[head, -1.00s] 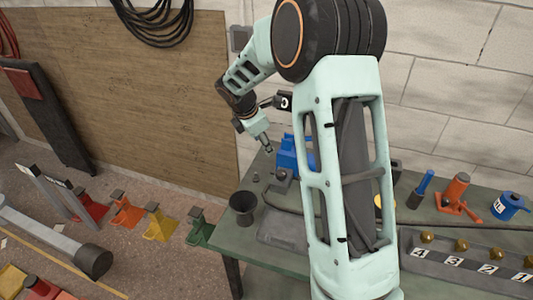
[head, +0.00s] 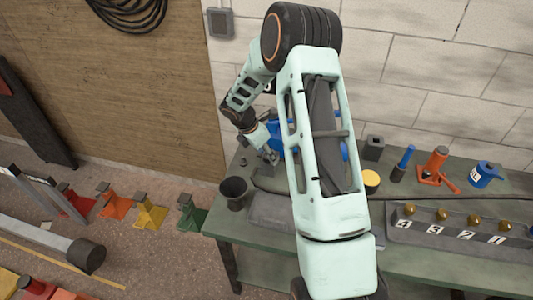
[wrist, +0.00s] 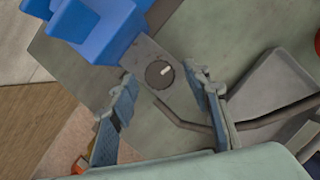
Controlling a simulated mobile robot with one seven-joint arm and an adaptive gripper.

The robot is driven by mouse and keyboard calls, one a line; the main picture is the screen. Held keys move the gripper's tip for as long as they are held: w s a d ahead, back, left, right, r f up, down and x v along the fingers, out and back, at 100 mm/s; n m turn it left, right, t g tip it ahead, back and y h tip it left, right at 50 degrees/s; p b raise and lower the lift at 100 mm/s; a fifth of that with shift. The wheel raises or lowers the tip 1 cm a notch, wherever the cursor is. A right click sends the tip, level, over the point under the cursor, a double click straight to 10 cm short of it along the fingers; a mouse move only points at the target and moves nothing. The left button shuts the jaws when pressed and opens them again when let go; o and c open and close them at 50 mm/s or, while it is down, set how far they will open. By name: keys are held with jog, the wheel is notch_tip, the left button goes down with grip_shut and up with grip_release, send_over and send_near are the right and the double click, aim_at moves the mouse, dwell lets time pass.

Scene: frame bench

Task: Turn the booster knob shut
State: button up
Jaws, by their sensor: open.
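The booster knob (wrist: 159,74) is a dark round dial with a short white mark, set on a grey plate (wrist: 178,102) beside a blue body (wrist: 98,25). In the wrist view the mark points up and to the right. My gripper (wrist: 165,84) is open, with one finger on each side of the knob. Whether the fingers touch it cannot be told. In the head view my gripper (head: 269,156) is low over the bench's left end, by the blue body (head: 275,133). My arm hides part of the blue body there, and the knob cannot be made out.
A dark cup (head: 233,193) stands at the bench's (head: 460,260) front left. A yellow-topped can (head: 371,180), an orange jack (head: 435,168) and a blue pot (head: 484,174) stand to the right. A numbered rail (head: 450,238) lies in front of them. The wall is close behind.

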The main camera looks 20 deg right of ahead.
jog(key=shift+d+f, duration=0.15)
jog(key=shift+f, duration=0.3)
jog(key=shift+c, duration=0.2)
jog(key=c, duration=1.1)
